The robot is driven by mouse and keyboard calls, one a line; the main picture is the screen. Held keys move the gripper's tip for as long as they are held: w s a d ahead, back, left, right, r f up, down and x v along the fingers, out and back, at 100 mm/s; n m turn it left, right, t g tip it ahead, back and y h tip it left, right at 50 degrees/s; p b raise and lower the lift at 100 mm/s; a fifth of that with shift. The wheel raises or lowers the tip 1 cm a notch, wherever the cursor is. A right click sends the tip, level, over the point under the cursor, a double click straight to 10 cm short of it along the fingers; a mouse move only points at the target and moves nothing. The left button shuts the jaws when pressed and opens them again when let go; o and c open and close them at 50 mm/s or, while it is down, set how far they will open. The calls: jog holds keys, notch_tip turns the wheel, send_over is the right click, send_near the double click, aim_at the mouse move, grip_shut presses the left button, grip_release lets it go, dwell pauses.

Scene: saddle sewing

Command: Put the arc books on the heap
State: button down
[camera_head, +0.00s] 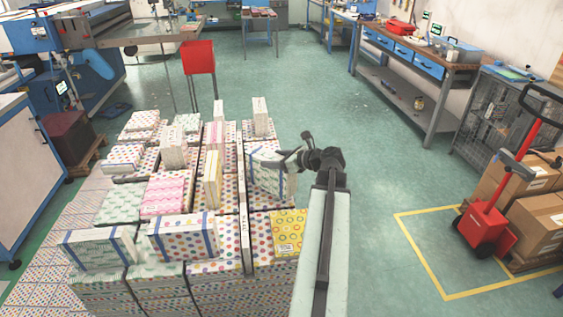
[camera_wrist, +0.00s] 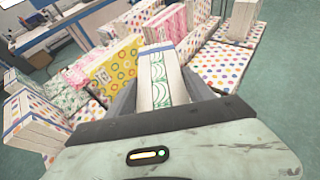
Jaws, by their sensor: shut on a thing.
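My gripper (camera_head: 292,160) is over the right side of the large book heap (camera_head: 218,262) in the head view. It is shut on a white book bundle (camera_head: 266,172) with blue bands. In the wrist view the held bundle (camera_wrist: 160,78) stands between the fingers, with green arcs down its middle and a blue band at its top. Two more blue-banded bundles, the left one (camera_head: 98,247) and the middle one (camera_head: 184,238), lie on the near part of the heap. Whether the held bundle touches the books below is unclear.
The heap also carries a yellow ring-patterned book (camera_head: 288,231), pink books (camera_head: 166,194), green-patterned books (camera_head: 120,203) and several upright blocks. A red pallet truck (camera_head: 487,225) and cartons (camera_head: 535,215) stand at the right. Green floor (camera_head: 385,190) is clear between.

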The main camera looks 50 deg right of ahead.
jog(key=shift+w, duration=0.35)
jog(key=f+b, duration=0.3)
jog(key=shift+w+f+b, duration=0.25)
jog(key=shift+w+b, duration=0.05)
jog(key=shift+b, duration=0.05)
jog(key=shift+f, duration=0.2)
jog(key=shift+c, duration=1.9)
grip_release()
jog(key=a+p+v, duration=0.1)
jog(key=p+v, duration=0.3)
jog(key=v, duration=0.8)
jog(key=shift+d+r+p, duration=0.2)
jog(key=shift+d+p, duration=0.1)
jog(key=shift+d, duration=0.1)
